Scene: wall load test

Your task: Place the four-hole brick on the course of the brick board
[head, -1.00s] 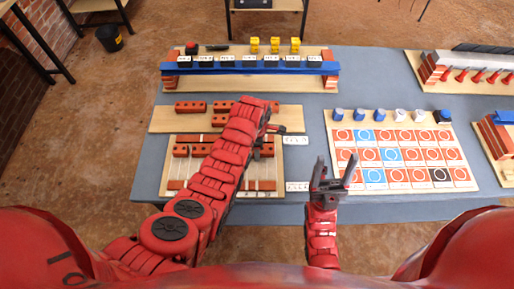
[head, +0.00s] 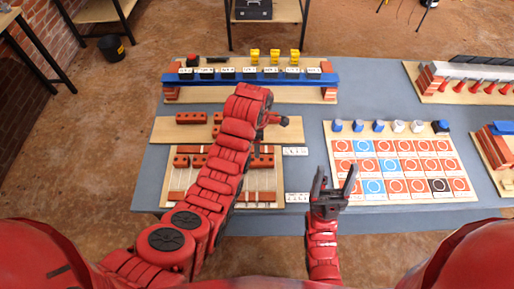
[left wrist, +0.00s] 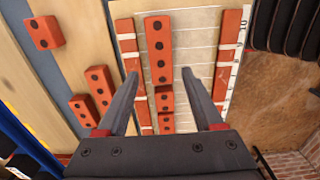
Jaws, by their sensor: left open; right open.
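The brick board (head: 225,193) lies at the front left of the table in the head view, partly covered by my left arm. In the left wrist view the brick board (left wrist: 200,50) carries a long red brick with what look like four holes (left wrist: 160,50), in line with shorter bricks (left wrist: 165,100). My left gripper (left wrist: 160,73) is open above this row, its fingertips on either side of it and nothing clasped. Its fingers are mostly hidden in the head view.
A board with loose red bricks (head: 191,118) lies behind the brick board; they also show in the left wrist view (left wrist: 98,87). A blue-beamed rack (head: 250,79) stands farther back. A card board (head: 395,168) with several cups lies to the right.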

